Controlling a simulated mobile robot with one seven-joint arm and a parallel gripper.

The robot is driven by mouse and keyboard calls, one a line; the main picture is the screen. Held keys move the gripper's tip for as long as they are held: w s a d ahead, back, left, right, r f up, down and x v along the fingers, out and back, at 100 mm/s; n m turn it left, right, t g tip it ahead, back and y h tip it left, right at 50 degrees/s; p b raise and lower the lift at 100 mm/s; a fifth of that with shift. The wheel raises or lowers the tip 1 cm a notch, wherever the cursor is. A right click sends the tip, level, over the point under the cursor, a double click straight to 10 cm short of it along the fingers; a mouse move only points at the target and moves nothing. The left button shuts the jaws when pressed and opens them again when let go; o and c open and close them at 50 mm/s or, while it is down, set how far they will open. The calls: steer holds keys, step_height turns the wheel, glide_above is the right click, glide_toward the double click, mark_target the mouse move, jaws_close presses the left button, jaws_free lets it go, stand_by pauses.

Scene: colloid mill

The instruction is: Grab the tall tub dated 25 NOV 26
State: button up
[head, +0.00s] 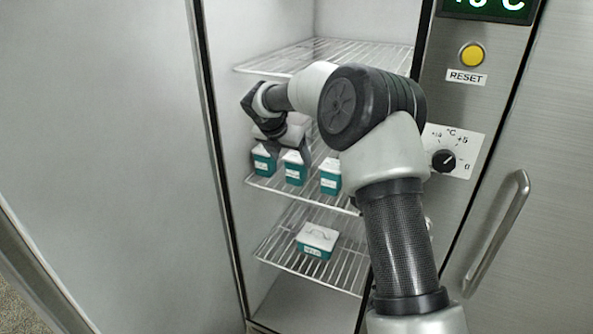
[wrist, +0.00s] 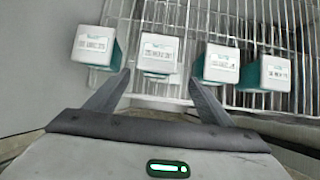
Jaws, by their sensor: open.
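In the wrist view, several white-lidded teal tubs stand in a row on a wire shelf. The second from left (wrist: 158,54) has a lid label that seems to read 25 NOV 26, though the print is blurred. My gripper (wrist: 160,78) is open and empty, its fingers pointing toward either side of this tub. In the head view, my gripper (head: 281,152) is at the tubs on the middle shelf, with the middle visible tub (head: 294,170) between its fingers. I cannot tell whether the fingers touch it.
Neighbouring tubs stand close on the left (wrist: 92,46) and right (wrist: 221,64); another (wrist: 275,73) is farther right. A short tub (head: 318,238) sits on the lower shelf (head: 285,262). The upper shelf (head: 300,57) is empty where visible. The cabinet wall (head: 222,120) is close on the left.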

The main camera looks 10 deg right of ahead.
mark_target(294, 165)
steer(key=x, duration=1.1)
steer(key=shift+w+a+r, duration=0.1)
steer(key=shift+w+a, duration=0.1)
steer(key=shift+w, duration=0.2)
steer(key=shift+r, duration=0.1)
steer(key=c, duration=1.5)
steer(key=shift+o, duration=0.2)
